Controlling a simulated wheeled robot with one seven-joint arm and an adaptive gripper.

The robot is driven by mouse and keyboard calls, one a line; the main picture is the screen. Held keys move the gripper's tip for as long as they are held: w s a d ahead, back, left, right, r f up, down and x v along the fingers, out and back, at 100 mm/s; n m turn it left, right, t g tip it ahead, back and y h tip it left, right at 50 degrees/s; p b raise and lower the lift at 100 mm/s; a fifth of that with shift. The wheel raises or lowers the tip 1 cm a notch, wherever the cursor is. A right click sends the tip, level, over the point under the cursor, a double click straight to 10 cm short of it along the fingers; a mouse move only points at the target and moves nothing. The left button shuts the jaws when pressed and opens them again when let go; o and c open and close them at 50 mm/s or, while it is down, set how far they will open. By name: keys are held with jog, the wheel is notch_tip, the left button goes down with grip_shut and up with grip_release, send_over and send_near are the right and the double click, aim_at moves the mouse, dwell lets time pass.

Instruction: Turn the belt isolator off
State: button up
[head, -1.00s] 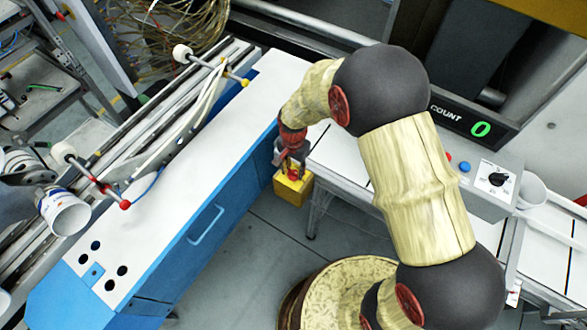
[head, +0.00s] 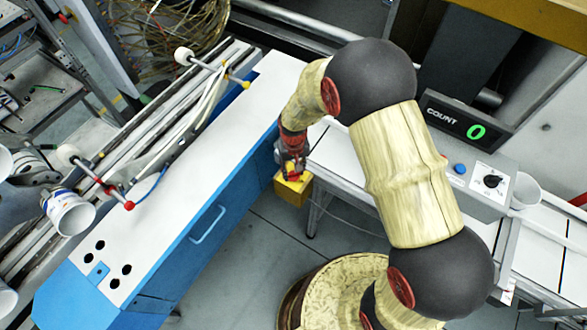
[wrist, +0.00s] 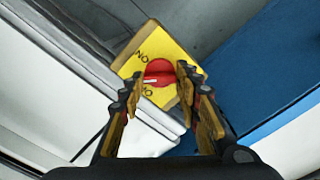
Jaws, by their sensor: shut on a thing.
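The belt isolator is a yellow box (head: 290,190) beside the end of the blue cabinet, in the gap before the white conveyor. In the wrist view its yellow face (wrist: 140,48) carries a red knob (wrist: 158,68) with a pale mark lying nearly level in the picture. Black lettering shows above and below the knob, turned over in the picture; the lower word is partly hidden. My gripper (head: 290,168) is at the box from above. In the wrist view my gripper's two fingers (wrist: 160,85) stand on either side of the knob, shut on it.
The blue cabinet (head: 205,180) with a white top stands close left of the box. The white conveyor (head: 345,165) is close on the right. A control box with a black dial (head: 492,181) and a COUNT display (head: 455,120) reading 0 stand further right.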

aim_at(293, 172)
jog(key=n, duration=0.4)
jog(key=shift+n+p, duration=0.3)
jog(key=shift+p, duration=0.1)
jog(key=shift+n, duration=2)
jog(key=o, duration=1.1)
jog(key=shift+o, duration=0.3)
jog(key=shift+r, duration=0.1)
notch_tip(293, 172, up, 12)
